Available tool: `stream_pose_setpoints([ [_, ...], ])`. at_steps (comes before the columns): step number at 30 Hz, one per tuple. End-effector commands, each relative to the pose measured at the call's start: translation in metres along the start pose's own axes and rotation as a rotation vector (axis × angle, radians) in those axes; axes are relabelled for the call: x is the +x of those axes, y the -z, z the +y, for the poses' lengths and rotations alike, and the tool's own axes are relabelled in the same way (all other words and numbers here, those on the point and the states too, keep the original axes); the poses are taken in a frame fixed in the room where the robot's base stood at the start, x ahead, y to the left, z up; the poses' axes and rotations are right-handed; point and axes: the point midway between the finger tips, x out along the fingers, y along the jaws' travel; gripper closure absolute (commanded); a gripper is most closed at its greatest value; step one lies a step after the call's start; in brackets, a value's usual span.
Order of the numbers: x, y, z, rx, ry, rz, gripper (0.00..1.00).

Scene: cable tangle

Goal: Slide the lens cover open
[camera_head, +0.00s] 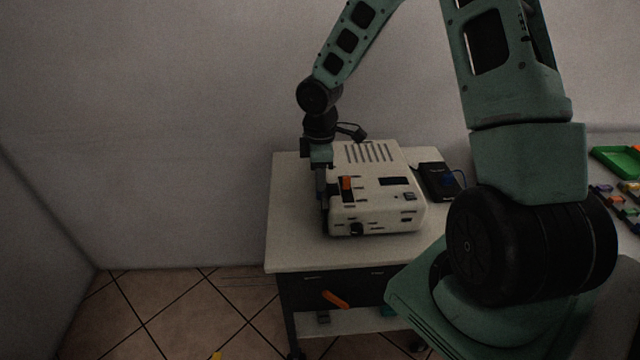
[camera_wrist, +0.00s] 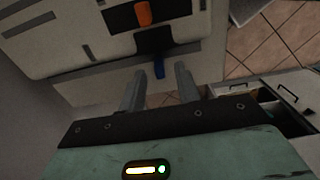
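A white box-shaped device (camera_head: 375,205) with a slotted top sits on the table; it also fills the upper wrist view (camera_wrist: 75,45). An orange tab (camera_wrist: 143,14) sits in a dark recess on it and also shows in the head view (camera_head: 346,183). I cannot tell for sure which part is the lens cover. In the head view, my gripper (camera_head: 323,200) is at the device's left side.
The device stands on a white-topped table (camera_head: 290,240) with drawers. A black box (camera_head: 440,181) with a blue cable lies right of it. A green tray (camera_head: 615,162) and small coloured parts are at the far right. Open tiled floor (camera_head: 170,315) is at the left.

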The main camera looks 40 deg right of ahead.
Motion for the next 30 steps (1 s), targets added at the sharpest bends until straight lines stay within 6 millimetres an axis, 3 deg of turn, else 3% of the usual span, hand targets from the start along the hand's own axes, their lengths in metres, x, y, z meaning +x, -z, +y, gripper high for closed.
stream_pose_setpoints([
  [6, 0.023, 0.000, 0.000, 0.001, 0.000, -0.001, 0.67],
  [17, 0.026, 0.000, 0.000, 0.001, -0.001, 0.000, 0.67],
  [20, 0.026, 0.000, 0.000, 0.001, -0.001, 0.000, 0.95],
  [21, 0.026, 0.000, 0.000, 0.001, -0.001, 0.000, 1.00],
  [26, 0.026, 0.000, 0.001, 0.001, -0.001, 0.000, 1.00],
  [30, 0.022, 0.001, 0.019, 0.004, -0.001, 0.002, 1.00],
])
